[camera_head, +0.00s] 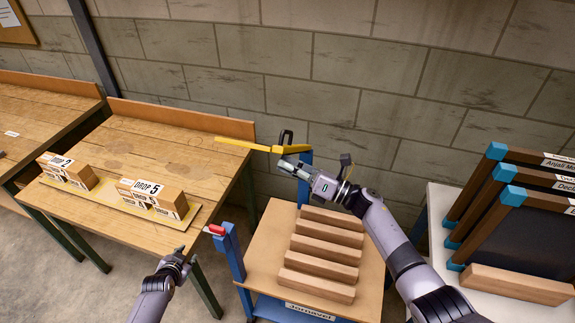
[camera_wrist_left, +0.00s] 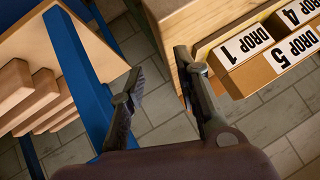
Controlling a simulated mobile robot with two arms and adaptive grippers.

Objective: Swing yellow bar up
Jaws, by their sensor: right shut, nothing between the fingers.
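The yellow bar (camera_head: 243,144) lies roughly level across the top of a blue post (camera_head: 306,162) at the far side of the cart. Its left end reaches out toward the wooden bench, and a black loop (camera_head: 286,136) stands up by it. My right gripper (camera_head: 284,166) is shut and empty just below the bar, near the post; I cannot tell whether it touches the bar. My left gripper (camera_head: 183,256) is low in front of the bench, away from the bar. In the left wrist view it (camera_wrist_left: 156,72) is open with nothing between its fingers.
The cart (camera_head: 262,260) carries several wooden blocks (camera_head: 325,252). A red handle (camera_head: 216,229) tops its near blue post. Boxes marked DROP (camera_head: 150,193) stand on the bench (camera_head: 150,145). Dark framed panels (camera_head: 505,220) stand at the right. A block wall closes the back.

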